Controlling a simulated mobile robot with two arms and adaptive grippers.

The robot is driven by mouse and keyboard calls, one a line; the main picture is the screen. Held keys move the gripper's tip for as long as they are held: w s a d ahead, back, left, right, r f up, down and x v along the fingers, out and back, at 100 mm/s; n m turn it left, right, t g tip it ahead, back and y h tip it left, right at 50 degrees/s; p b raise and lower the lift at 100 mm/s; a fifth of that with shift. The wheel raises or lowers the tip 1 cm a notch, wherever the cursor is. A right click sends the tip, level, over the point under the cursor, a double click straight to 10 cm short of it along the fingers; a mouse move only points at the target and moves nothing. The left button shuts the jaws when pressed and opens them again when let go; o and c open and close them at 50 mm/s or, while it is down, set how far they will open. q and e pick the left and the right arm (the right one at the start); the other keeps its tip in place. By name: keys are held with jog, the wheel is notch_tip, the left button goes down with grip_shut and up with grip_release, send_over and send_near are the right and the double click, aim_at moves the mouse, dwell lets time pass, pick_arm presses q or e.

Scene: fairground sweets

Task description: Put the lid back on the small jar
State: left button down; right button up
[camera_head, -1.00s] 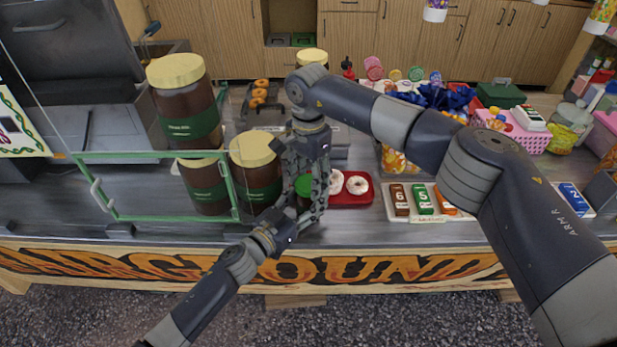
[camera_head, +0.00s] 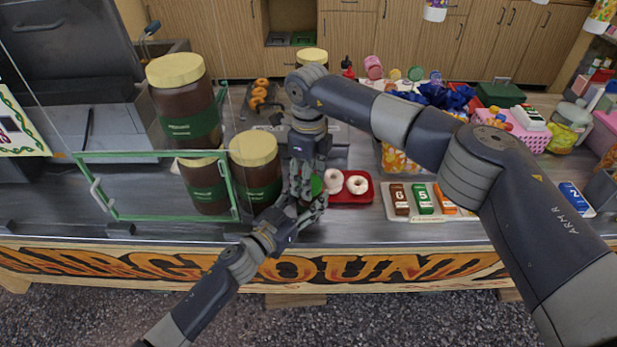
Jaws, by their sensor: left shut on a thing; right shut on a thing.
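My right gripper (camera_head: 309,190) reaches down from above at the counter's front, just right of the big jars. It is shut on a green lid (camera_head: 317,185), of which a small part shows beside the fingers. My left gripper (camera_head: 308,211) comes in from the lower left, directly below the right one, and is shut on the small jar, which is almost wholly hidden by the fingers. The two grippers are very close together. I cannot tell whether the lid sits on the jar's rim or is seated straight.
Large brown jars with cream lids (camera_head: 255,175) stand close on the left, behind a green-framed glass panel (camera_head: 228,185). A red tray (camera_head: 366,196) with white doughnuts (camera_head: 357,185) lies just right of the grippers. A price-block rack (camera_head: 428,216) stands farther right.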

jog(key=m, duration=1.1)
jog(key=o, duration=1.2)
jog(key=shift+c, duration=0.2)
jog(key=shift+r, duration=2.25)
